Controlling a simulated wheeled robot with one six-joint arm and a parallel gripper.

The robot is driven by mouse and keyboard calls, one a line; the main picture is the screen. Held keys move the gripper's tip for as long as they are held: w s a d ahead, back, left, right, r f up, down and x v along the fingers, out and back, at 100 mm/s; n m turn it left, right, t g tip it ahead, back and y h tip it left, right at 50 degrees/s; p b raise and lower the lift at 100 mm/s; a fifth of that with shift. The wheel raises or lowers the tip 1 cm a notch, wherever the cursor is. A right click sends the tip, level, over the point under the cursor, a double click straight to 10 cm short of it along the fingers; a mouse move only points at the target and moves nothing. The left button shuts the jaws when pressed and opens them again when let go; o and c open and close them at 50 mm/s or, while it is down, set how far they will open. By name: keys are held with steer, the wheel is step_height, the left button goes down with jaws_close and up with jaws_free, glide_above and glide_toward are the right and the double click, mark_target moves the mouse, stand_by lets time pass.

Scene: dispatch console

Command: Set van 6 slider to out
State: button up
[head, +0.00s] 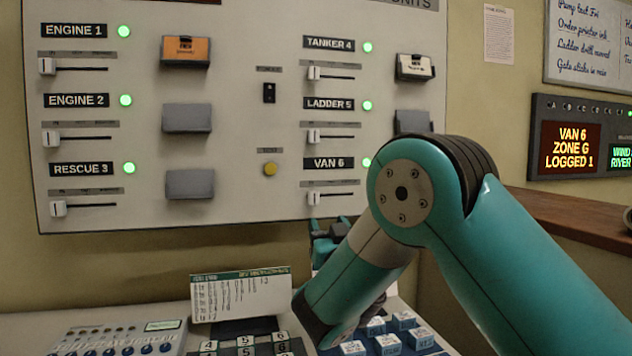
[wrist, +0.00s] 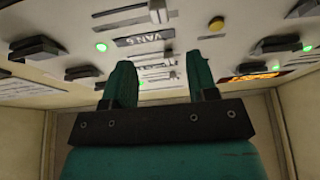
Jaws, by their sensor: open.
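The van 6 slider (head: 313,198) is a white knob at the left end of its dark horizontal slot, under the VAN 6 label (head: 329,163) on the wall panel. The scale words above the slot are too small to read. In the wrist view, which is turned upside down, its knob (wrist: 158,15) shows near the top edge, beyond the fingertips. My gripper (head: 328,232) is open and empty, just below the knob in the head view. My forearm hides part of it. In the wrist view its two teal fingers (wrist: 160,70) stand apart, with nothing between them.
The ladder 5 slider (head: 313,135) sits above, and a yellow button (head: 270,169) is to the left. A green light (head: 367,162) glows beside VAN 6. Below are a propped card (head: 240,295) and several desk keys (head: 404,320). A right-hand display (head: 573,148) reads VAN 6, ZONE G.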

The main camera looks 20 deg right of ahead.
mark_target(315, 196)
steer(key=p+x, duration=0.9)
steer(key=shift+w+d+r+p, duration=0.1)
steer(key=shift+r+p, duration=0.25)
steer(key=shift+w+p, duration=0.55)
steer(key=shift+w, duration=0.2)
